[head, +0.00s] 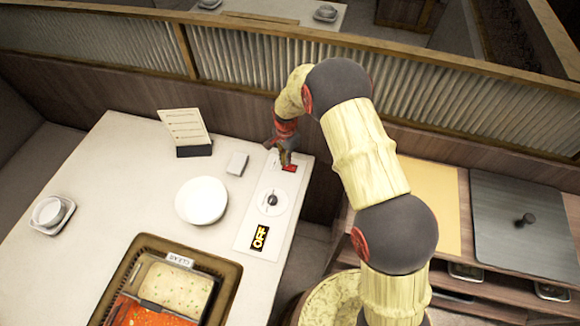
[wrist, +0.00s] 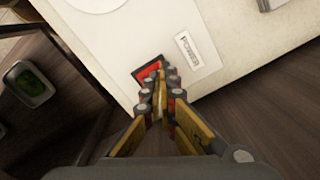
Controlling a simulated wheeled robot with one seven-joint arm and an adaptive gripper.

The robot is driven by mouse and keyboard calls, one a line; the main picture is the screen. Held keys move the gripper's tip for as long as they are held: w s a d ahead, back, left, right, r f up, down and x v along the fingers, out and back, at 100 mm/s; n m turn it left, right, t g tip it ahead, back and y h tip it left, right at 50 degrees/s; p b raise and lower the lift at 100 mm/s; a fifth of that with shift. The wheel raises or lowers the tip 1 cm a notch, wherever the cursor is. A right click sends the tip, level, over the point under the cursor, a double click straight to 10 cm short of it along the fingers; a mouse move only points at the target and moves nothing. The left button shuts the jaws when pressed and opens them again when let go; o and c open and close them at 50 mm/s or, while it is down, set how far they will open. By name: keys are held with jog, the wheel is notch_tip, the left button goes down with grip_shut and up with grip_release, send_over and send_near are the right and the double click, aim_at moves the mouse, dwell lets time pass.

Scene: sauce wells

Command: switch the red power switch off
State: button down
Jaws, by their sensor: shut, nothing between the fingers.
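The red power switch (head: 290,168) sits at the far end of a white control panel (head: 250,215) on the table. It also shows in the wrist view (wrist: 147,72), beside a label reading POWER (wrist: 188,48). My gripper (head: 285,160) is shut and empty, with its fingertips right at the switch in the head view. In the wrist view the fingertips (wrist: 161,70) overlap the switch's edge and hide part of it. I cannot tell whether they touch it. The panel's display (head: 260,237) reads OFF in yellow on black.
A round dial (head: 272,201) is on the same panel. A white plate (head: 201,201), a small grey box (head: 237,164) and a menu stand (head: 186,131) are nearby. A divided pot (head: 170,285) is at the front. A slatted partition (head: 300,70) runs behind the table.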

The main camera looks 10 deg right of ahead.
jog(key=shift+f+b, duration=0.65)
jog(key=shift+f, duration=0.45)
dwell(0.7)
jog(key=shift+r, duration=0.1)
jog(key=shift+r+p, duration=1.9)
jog(key=shift+r, duration=1.55)
